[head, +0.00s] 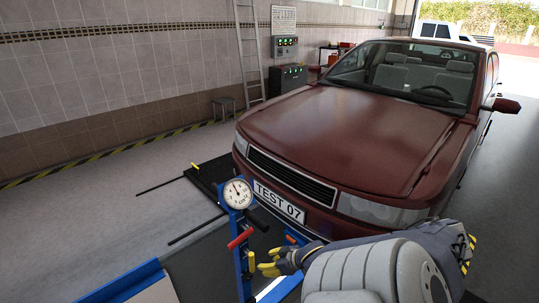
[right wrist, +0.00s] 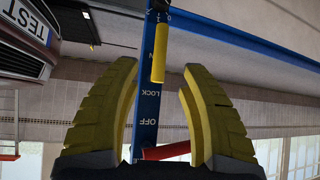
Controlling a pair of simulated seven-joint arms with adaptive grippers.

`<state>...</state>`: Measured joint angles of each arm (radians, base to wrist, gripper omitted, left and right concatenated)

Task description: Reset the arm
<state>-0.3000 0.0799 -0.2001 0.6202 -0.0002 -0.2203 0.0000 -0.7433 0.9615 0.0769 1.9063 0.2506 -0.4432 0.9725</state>
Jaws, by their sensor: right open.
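My right gripper (head: 270,267) is open in the head view, low at the centre, beside the blue jack post (head: 238,248). A yellow handle (head: 251,261) is just left of its fingers. A red handle (head: 240,238) sits higher on the post, under a round dial gauge (head: 238,193). In the right wrist view, the gripper (right wrist: 160,80) has its yellow fingers spread on either side of the blue post, with nothing clearly gripped. There the yellow handle (right wrist: 160,52) lies between and beyond the fingertips; the post reads LOCK and OFF. My left gripper is out of view.
A dark red car (head: 345,135) with plate TEST 07 (head: 279,203) stands right behind the jack. A blue rail (head: 125,283) lies at lower left. The floor (head: 90,225) at left is mostly clear, apart from thin dark bars. A ladder (head: 249,50) leans on the wall.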

